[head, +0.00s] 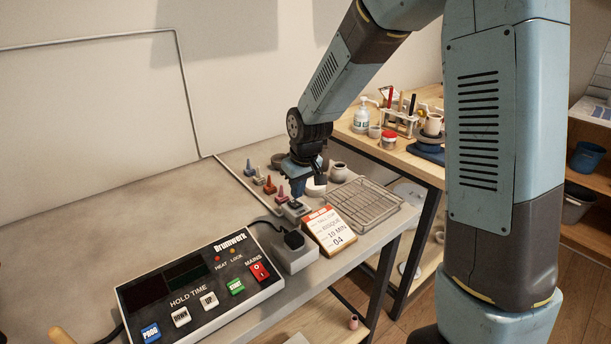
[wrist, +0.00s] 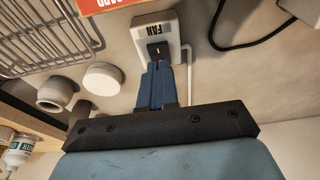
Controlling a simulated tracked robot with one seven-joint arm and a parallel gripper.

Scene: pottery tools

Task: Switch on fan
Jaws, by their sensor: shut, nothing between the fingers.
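The fan switch is a small light-grey box (wrist: 141,42) with a label reading FAN and a dark rocker (wrist: 157,49). In the head view the box (head: 288,214) sits on the grey worktop, partly hidden by my gripper. My gripper (head: 296,198) points down at it from above. In the wrist view the blue fingers of my gripper (wrist: 158,66) are shut together and empty, with their tips at the rocker's edge. I cannot tell whether they touch it. No fan is clearly in view.
A control panel (head: 197,290) with a red MAINS switch stands front left. A grey block with a black plug (head: 294,240) and an orange-topped card (head: 329,233) stand close by. A wire rack (head: 360,205), small cones (head: 268,184) and pots (head: 338,172) surround the gripper.

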